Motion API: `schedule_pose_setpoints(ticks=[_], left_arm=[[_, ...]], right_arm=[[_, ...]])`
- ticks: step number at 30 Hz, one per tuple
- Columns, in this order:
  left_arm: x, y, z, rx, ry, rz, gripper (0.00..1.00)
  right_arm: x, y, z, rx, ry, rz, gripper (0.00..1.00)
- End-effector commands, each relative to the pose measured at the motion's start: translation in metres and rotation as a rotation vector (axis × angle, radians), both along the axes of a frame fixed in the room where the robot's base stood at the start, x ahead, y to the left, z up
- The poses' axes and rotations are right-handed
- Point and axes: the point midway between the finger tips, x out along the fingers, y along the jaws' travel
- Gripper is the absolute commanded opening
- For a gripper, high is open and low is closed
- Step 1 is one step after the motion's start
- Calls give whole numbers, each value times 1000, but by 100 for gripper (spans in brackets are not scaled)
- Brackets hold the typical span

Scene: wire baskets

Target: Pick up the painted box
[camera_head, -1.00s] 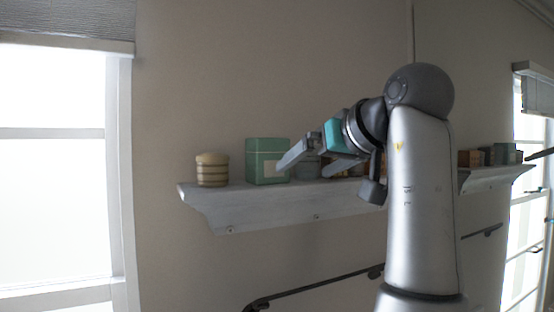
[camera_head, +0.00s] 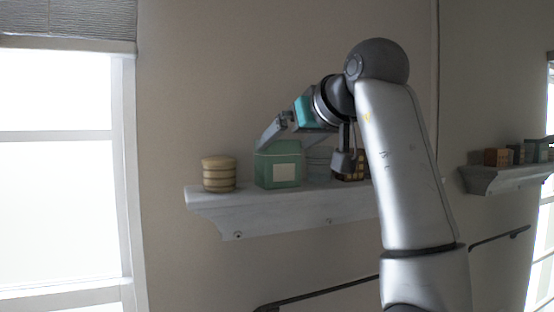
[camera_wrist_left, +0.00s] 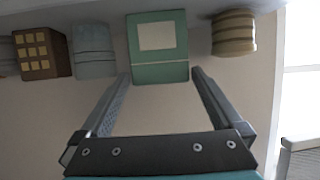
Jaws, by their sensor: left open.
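A green box (camera_head: 278,168) with a pale square on its front stands upright on the white wall shelf. My left gripper (camera_head: 280,138) is open and empty at the top of this box, with one finger near its left upper edge. In the left wrist view the green box (camera_wrist_left: 157,70) lies between and just beyond the two spread fingertips (camera_wrist_left: 162,76). Whether a finger touches it cannot be told. My right gripper does not show.
On the shelf (camera_head: 290,218), a striped round tin (camera_head: 219,174) stands left of the box. A grey-blue jar (camera_head: 318,163) and a brown box with yellow squares (camera_wrist_left: 40,53) stand on its other side. Another shelf (camera_head: 500,180) with small boxes is at right.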

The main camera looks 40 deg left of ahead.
Motion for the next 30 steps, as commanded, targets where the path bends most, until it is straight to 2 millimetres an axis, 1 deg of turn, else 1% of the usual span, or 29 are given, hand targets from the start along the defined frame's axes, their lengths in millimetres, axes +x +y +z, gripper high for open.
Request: schedule_pose_setpoints(ticks=[4, 8, 12, 20, 23, 30], left_arm=[[4, 12, -4, -1, 3, 2, 100], [11, 29, -11, -1, 2, 3, 100], [17, 43, -18, 1, 1, 1, 100], [19, 46, -21, 1, 0, 0, 100], [19, 45, -21, 0, 0, 0, 91], [19, 45, -21, 0, 0, 0, 64]], right_arm=[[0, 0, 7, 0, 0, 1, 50], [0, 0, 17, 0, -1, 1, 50], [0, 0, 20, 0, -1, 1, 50], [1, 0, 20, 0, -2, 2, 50], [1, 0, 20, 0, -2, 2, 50], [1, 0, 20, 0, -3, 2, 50]])
